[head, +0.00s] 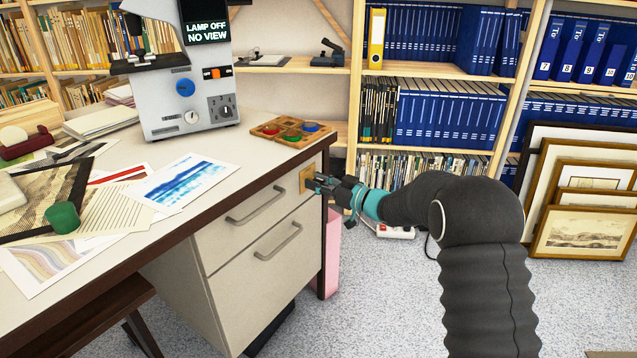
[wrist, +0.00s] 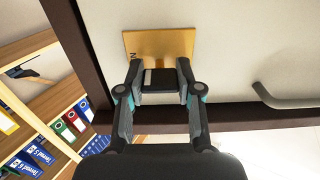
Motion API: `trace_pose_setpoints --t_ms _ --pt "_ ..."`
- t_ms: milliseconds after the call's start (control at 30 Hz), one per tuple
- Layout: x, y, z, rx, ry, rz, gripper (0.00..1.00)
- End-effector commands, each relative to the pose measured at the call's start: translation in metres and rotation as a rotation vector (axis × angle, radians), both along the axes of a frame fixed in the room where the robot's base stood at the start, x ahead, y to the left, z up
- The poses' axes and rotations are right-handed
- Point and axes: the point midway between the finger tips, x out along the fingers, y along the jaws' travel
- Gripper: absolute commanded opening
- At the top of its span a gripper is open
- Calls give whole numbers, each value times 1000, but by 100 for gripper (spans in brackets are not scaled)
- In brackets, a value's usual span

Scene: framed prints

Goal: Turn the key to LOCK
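A brass-coloured lock plate (head: 306,178) is fixed at the upper right of the pale drawer front under the desk. It fills the upper middle of the wrist view (wrist: 160,43), where one dark letter like an N shows at its left edge; other lettering is hidden. A black key head (wrist: 160,80) stands in front of the plate. My gripper (wrist: 161,88) has one finger against each side of the key head. In the head view my gripper (head: 322,184) reaches the plate from the right and hides the key. The LOCK mark cannot be seen.
Two drawer handles (head: 255,205) lie left of the plate. The dark desk edge (wrist: 80,55) and leg run close beside it. A pink bin (head: 331,245) stands below my gripper. Framed prints (head: 583,233) lean at the right. The speckled floor is open at front right.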

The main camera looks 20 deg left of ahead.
Motion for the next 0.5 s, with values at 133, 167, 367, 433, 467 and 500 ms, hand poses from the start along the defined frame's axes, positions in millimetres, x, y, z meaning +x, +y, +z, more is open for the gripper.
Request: trace_pose_setpoints --t_ms 133,167,367,433,467,500 --pt "0 0 0 -1 -2 0 0" --pt "0 0 0 -1 -4 0 0" --pt "0 0 -1 -12 -46 0 0" --pt "0 0 -2 -20 -77 1 0" --pt "0 0 -3 -24 -92 1 0" --pt "0 0 -3 -31 -117 1 0"
